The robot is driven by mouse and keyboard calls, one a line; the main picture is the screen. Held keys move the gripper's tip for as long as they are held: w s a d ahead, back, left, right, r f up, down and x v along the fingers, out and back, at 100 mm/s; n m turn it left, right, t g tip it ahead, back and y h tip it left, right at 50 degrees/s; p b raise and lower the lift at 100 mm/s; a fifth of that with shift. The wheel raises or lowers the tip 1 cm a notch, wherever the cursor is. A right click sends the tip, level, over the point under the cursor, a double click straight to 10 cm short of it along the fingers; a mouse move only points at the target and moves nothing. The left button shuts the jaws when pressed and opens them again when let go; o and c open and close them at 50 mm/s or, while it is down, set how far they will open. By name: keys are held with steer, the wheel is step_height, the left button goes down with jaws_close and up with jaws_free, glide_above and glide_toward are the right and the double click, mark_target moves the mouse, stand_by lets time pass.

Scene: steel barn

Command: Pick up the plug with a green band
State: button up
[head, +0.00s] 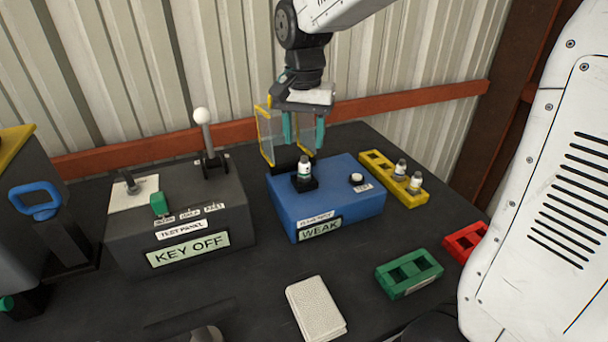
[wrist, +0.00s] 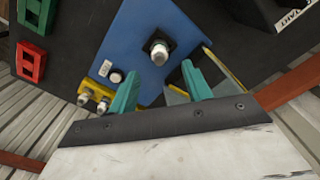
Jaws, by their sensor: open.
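A plug with a green band (head: 304,168) stands upright in a black socket on top of the blue tester box (head: 345,200), whose display reads "WEAK". In the wrist view the plug (wrist: 159,55) shows from above, ahead of the fingers. My gripper (head: 304,140) is open and empty, its teal fingers pointing down above and slightly behind the plug, apart from it. The two fingers (wrist: 160,84) are spread wide in the wrist view.
A yellow-framed clear flap (head: 270,136) stands up close left of my gripper. A yellow tray (head: 376,165) holds two other plugs. A green tray (head: 408,272), a red tray (head: 466,242), a white pad (head: 316,308) and a "KEY OFF" test panel (head: 180,225) surround the box.

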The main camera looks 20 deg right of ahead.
mark_target(304, 157)
step_height(304, 157, down, 6)
steer(key=shift+f, duration=0.15)
jaws_close()
